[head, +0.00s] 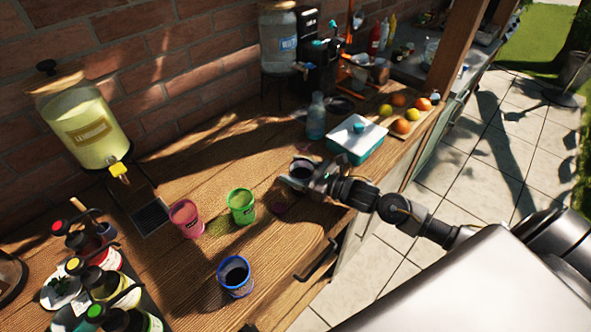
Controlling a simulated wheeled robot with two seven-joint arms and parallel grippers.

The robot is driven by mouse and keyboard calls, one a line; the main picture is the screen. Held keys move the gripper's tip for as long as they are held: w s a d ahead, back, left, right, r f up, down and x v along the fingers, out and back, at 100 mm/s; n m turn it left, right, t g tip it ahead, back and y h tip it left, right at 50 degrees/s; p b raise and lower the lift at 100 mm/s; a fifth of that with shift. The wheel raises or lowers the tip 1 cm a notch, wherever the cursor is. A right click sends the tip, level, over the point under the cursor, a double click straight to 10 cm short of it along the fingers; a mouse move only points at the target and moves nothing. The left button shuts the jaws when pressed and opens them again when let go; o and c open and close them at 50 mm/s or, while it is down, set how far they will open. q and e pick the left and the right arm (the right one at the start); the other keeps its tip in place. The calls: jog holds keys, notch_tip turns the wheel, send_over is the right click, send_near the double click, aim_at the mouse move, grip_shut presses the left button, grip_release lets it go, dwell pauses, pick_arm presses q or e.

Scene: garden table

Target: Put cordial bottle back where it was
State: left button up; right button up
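Several cordial bottles stand close together at the lower left, cut by the frame edge. One has a red cap (61,228), one a yellow cap (74,265) and one a green cap (96,312). I cannot tell which one the task names. My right gripper (303,180) reaches in from the right over the wooden counter. Its fingers are beside a dark-filled cup (302,169). I cannot tell whether they touch it or how far they are apart. No bottle shows in this gripper. My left gripper is out of view.
Pink (187,217), green (241,206) and blue (235,276) cups stand on the counter (185,285). A lemonade dispenser (85,125) is at the left wall.

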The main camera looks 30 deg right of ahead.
jog(key=o, duration=0.3)
jog(key=shift+r, duration=0.1)
jog(key=b+v, duration=0.3)
jog(key=v, duration=0.7)
jog(key=shift+s+d, duration=0.25)
jog(key=shift+s, duration=0.05)
jog(key=shift+s+d+r+b, duration=0.1)
jog(key=shift+s+d+b, duration=0.2)
jog(key=shift+s+d, duration=0.15)
jog(key=shift+a, duration=0.2)
